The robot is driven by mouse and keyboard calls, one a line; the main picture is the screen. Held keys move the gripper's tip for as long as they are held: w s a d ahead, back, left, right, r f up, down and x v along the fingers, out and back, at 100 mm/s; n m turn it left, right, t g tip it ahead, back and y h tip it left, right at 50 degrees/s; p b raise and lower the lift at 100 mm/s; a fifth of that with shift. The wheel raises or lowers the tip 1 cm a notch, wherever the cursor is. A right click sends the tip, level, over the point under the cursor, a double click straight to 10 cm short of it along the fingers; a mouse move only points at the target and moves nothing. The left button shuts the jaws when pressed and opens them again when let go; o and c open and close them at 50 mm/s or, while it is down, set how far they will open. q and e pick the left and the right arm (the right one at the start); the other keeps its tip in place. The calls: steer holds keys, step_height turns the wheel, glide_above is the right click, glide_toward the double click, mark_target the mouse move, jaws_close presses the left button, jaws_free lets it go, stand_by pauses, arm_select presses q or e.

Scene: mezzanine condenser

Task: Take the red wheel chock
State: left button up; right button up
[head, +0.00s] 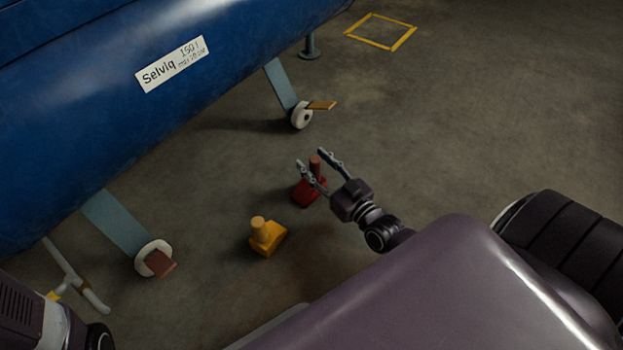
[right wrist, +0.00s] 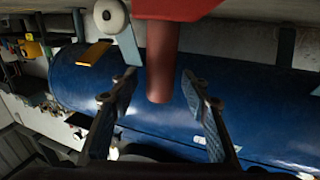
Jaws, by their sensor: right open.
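The red wheel chock (head: 305,194) stands on the concrete floor, a block with an upright round post. My right gripper (head: 312,157) is open, with its two fingers on either side of the post. In the right wrist view, which is upside down, the chock (right wrist: 163,60) has its post hanging between the open fingers (right wrist: 158,78). Gaps show on both sides of the post there. In the head view the near finger hides part of the chock. My left gripper is not seen; only part of my left arm shows at the lower left.
A yellow chock (head: 267,238) stands left of and nearer than the red one. A big blue tank (head: 110,110) on legs with white wheels (head: 301,116) fills the upper left. A yellow floor square (head: 381,31) lies far off. The floor on the right is clear.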

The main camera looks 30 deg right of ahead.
jaws_close()
stand_by(0.4)
steer(key=shift+r, duration=0.2)
